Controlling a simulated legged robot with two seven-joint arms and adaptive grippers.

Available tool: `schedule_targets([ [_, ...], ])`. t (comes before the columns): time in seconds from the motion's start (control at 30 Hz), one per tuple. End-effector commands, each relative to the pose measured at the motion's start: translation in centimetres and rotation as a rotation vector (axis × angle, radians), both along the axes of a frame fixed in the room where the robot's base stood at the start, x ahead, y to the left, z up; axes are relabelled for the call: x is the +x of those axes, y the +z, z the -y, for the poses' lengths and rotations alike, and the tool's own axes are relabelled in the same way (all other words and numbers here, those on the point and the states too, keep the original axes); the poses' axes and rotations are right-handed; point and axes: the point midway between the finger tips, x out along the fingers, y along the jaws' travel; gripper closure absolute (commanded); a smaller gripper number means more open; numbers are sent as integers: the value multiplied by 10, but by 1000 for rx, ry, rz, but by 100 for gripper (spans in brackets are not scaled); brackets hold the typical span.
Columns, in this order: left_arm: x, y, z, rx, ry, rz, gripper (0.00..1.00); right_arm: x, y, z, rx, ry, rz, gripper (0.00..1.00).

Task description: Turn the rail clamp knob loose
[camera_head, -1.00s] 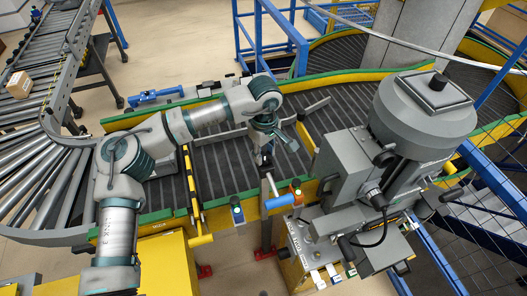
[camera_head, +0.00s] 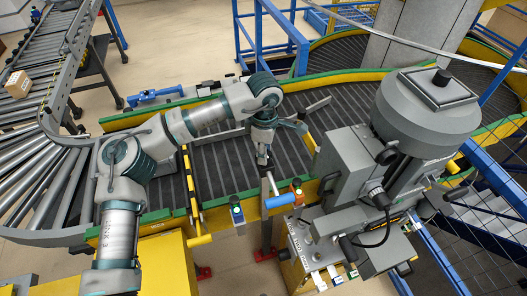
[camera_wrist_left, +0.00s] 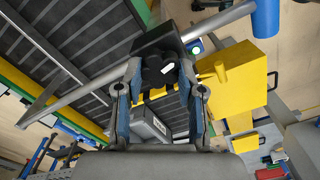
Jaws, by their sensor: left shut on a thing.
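The black lobed clamp knob (camera_wrist_left: 158,70) shows in the wrist view between my left fingertips, in front of a dark clamp block (camera_wrist_left: 157,38) on a grey guide rail (camera_wrist_left: 75,90). My left gripper (camera_wrist_left: 160,78) is shut on the knob, a finger on each side. In the head view my left gripper (camera_head: 263,158) points down at the top of a grey post (camera_head: 266,190) at the conveyor's near edge. The knob is mostly hidden there by the gripper. My right gripper is not in view.
A blue-ended roller (camera_head: 280,200) and a push-button box (camera_head: 237,212) stand close beside the post. A large grey machine with a motor (camera_head: 425,120) is to the right. The dark slatted conveyor (camera_head: 225,165) lies behind, with a yellow cabinet (camera_head: 160,265) at lower left.

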Motion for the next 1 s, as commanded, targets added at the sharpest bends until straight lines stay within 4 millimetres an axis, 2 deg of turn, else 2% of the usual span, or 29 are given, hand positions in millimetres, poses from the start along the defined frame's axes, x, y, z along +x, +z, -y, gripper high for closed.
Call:
schedule_targets([
  [0.7,1,-2,1,-1,671,-2,97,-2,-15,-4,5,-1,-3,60],
  [1.0,2,-1,1,-1,884,0,97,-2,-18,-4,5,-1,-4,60],
])
